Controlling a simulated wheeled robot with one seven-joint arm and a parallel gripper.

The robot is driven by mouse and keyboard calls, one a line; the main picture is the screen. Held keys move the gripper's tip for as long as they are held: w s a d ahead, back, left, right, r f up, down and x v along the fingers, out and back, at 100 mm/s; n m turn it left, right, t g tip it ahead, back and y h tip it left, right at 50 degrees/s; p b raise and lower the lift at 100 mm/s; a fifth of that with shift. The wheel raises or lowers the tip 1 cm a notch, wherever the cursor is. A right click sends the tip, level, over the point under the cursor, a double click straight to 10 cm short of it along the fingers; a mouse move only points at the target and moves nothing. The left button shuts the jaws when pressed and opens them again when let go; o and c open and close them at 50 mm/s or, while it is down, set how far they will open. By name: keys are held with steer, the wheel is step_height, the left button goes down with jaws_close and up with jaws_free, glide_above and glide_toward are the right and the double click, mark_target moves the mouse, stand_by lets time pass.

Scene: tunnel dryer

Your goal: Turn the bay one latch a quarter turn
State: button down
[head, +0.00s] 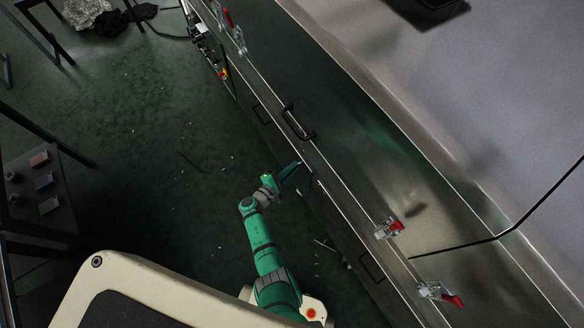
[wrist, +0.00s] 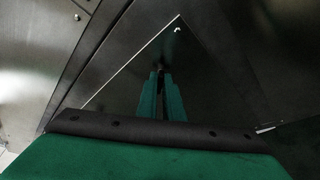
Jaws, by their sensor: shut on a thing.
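My gripper (head: 289,172) reaches to the lower front of the long metal dryer, just below the bar handle. In the wrist view my gripper (wrist: 161,74) has its two green fingers close together, pointing at a dark panel. They are shut on a small dark piece at the panel, which I take to be the bay one latch (wrist: 161,69). The fingers hide most of it, so its turn angle cannot be told. In the head view the latch is hidden by my gripper.
The dryer's side (head: 345,150) carries a dark bar handle (head: 297,122). Red-handled clamps (head: 391,228) (head: 440,292) sit at the lower right, others at the upper left. A dark table (head: 45,220) stands at the left. The green floor (head: 140,130) between is mostly clear.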

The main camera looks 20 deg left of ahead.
steer(key=shift+d+f+m+t+y, duration=0.15)
steer(key=shift+m+t, duration=0.55)
steer(key=shift+m, duration=0.6)
steer(key=shift+a+f+m+t+y, duration=0.15)
steer(key=shift+m+t, duration=0.55)
steer(key=shift+m, duration=0.6)
steer(key=shift+d+m, duration=0.2)
steer(key=shift+m, duration=0.5)
steer(key=c, duration=1.9)
jaws_free()
steer(key=shift+s+a+f, duration=0.1)
steer(key=shift+s, duration=0.1)
steer(key=v, duration=1)
steer(key=shift+s+f, duration=0.15)
steer(key=shift+s, duration=0.15)
steer(key=shift+a, duration=0.1)
